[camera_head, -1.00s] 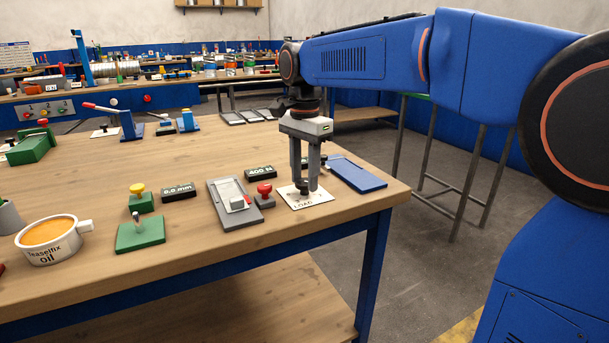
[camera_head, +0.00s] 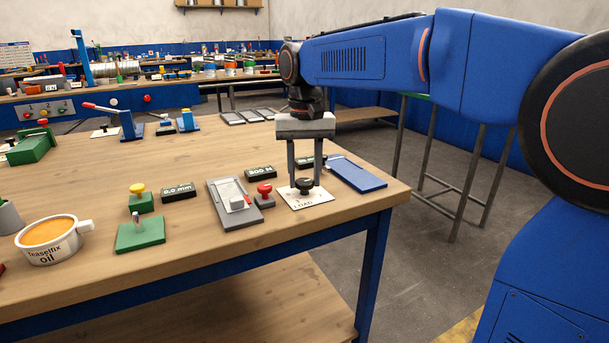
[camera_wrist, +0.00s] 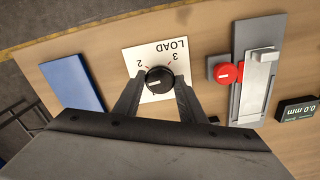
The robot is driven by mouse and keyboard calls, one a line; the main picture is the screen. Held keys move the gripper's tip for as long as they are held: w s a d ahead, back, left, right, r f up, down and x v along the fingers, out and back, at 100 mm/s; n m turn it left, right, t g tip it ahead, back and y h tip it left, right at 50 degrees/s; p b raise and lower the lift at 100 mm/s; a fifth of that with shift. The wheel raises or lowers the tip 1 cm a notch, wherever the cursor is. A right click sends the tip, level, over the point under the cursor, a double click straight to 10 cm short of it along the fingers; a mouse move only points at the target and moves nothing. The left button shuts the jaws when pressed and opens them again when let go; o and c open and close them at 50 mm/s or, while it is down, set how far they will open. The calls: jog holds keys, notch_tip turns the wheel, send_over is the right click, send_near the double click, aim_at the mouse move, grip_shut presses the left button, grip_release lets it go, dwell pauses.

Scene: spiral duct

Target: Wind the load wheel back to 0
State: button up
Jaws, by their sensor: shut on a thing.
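The load wheel is a small black knob (camera_head: 304,184) with a white mark, on a white plate (camera_head: 312,203) lettered LOAD near the table's right corner. In the wrist view the knob (camera_wrist: 159,80) sits between my fingers, and the digits 2 and 3 show on the plate (camera_wrist: 150,53) while the fingers hide part of the scale. My gripper (camera_head: 306,182) points straight down and is shut on the knob, one finger on each side. A black display (camera_head: 260,172) behind the plate seems to read 500 N, though its digits are small.
A red button (camera_head: 264,188) and a grey slide unit (camera_head: 236,203) stand just left of the plate. A blue tray (camera_head: 357,174) lies to its right. Further left are a display reading 0.0 mm (camera_head: 178,191), a yellow button (camera_head: 138,190) and an oil tin (camera_head: 48,240).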

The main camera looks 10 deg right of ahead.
jog(key=n, duration=0.4)
jog(key=shift+n, duration=0.3)
jog(key=n, duration=0.3)
jog(key=shift+n, duration=0.3)
jog(key=n, duration=1.9)
jog(key=shift+n, duration=1.9)
jog(key=o, duration=1)
